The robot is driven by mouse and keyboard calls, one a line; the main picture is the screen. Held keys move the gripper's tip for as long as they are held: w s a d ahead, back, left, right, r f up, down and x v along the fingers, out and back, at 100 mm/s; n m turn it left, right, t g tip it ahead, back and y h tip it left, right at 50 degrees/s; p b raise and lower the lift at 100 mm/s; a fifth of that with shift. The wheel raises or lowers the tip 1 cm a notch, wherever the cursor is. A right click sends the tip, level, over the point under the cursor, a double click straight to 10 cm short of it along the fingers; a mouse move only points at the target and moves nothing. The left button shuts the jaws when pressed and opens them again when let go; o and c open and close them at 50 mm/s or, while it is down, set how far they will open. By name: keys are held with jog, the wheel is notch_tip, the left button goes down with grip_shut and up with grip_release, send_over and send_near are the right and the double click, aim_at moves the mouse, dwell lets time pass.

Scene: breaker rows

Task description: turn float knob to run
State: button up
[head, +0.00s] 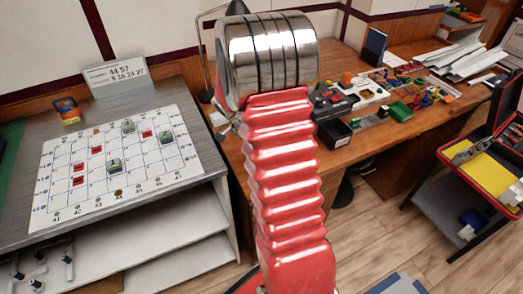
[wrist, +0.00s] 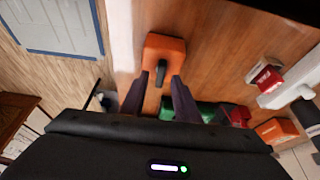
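An orange block with a black knob or lever on its face (wrist: 163,52) lies on the wooden surface in the wrist view, and it may be the float knob. No lettering on it is readable, so I cannot tell the knob's setting. My gripper (wrist: 160,78) has its two dark purple fingers apart and pointing at the block, one to each side of the knob's lower end. I see no grip on the knob, and I cannot tell whether the fingers touch the block. In the head view my own arm hides the gripper.
A sloped board with a chart (head: 115,165) stands at left; an open red toolbox (head: 490,160) at right.

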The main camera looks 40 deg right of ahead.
jog(key=v, duration=1.3)
jog(key=s+a+r+n+t+y, duration=0.1)
jog(key=s+a+r+n+t, duration=0.1)
jog(key=s+a+n, duration=0.3)
jog(key=s+a+r+n+t+y, duration=0.2)
jog(key=s+a+r+n, duration=0.2)
jog(key=a+n, duration=0.5)
jog(key=s+a+r+n+t+y, duration=0.1)
jog(key=s+a+r+n+t, duration=0.1)
jog(key=s+a+r+n, duration=0.2)
jog(key=s+a+n, duration=0.3)
jog(key=s+a, duration=0.1)
jog(key=a, duration=0.4)
jog(key=shift+s+t, duration=0.2)
jog(key=shift+t, duration=0.2)
